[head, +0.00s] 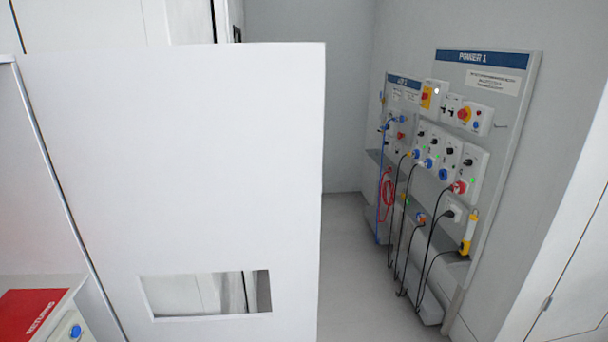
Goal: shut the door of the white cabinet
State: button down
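A large flat white panel (190,160) fills the left and middle of the head view, close to me. It looks like the cabinet door standing open, but the cabinet body is not clearly seen. A rectangular cut-out near its bottom shows the space behind. A thin metal strip (62,190) runs down its left edge, perhaps the hinge side. Its right edge is free, with open floor beyond. My gripper is not in view, and nothing is seen touching the panel.
A grey board (502,100) headed "POWER 1" stands along the right wall, with switches, sockets and hanging cables. A box with a red label (32,312) and blue button is at lower left. White panelling (572,290) is at lower right. Grey floor (352,270) lies clear between.

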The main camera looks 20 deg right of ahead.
aim_at(199, 158)
jog(key=i+l+u, duration=0.1)
jog(key=i+l, duration=0.4)
jog(key=i+l+u, duration=0.1)
jog(key=i+l, duration=0.4)
jog(key=l, duration=0.15)
jog(key=i+l+u, duration=0.1)
jog(key=i+l, duration=0.35)
jog(key=l, duration=0.2)
